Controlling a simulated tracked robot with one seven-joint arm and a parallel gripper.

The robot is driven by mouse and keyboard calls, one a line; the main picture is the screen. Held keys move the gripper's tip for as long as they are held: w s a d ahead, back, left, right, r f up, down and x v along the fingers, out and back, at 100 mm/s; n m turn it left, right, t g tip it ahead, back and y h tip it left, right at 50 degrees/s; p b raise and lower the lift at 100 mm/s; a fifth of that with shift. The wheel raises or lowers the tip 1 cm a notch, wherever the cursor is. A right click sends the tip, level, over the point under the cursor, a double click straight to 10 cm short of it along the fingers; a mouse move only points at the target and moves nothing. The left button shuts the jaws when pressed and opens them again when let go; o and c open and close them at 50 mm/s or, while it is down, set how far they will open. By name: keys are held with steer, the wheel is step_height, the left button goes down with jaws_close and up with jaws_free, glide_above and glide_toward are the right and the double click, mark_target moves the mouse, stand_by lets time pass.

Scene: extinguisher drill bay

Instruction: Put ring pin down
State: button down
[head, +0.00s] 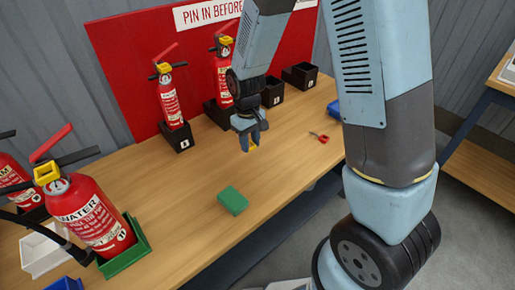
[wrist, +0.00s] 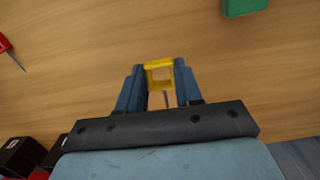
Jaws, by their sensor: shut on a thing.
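My gripper (head: 250,141) is above the wooden bench and shut on a yellow ring pin (head: 252,148). In the wrist view the yellow ring of the pin (wrist: 159,65) sits between the two blue fingers (wrist: 160,90), with a thin grey shaft running back between them. Wood lies behind the ring. How high the pin is above the bench is hard to tell. The bench top (head: 150,215) is bare under and around the gripper.
A green block (head: 233,200) lies in front of the gripper, and a red-handled tool (head: 320,137) lies to its right. Extinguishers stand in holders behind (head: 171,100) and at front left (head: 92,218). Black bins (head: 300,76) line the back. A blue object (head: 334,108) is partly hidden by my arm.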

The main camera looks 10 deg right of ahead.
glide_above(255, 156)
step_height(255, 156, down, 6)
steer(key=shift+f, duration=0.1)
steer(key=shift+w+f, duration=0.1)
steer(key=shift+f, duration=1.55)
steer(key=shift+f, duration=0.1)
steer(key=c, duration=0.8)
jaws_free()
steer(key=shift+o, duration=0.2)
step_height(255, 156, up, 12)
steer(key=shift+w+a+r, duration=0.2)
steer(key=shift+w+r, duration=0.05)
steer(key=shift+w, duration=0.05)
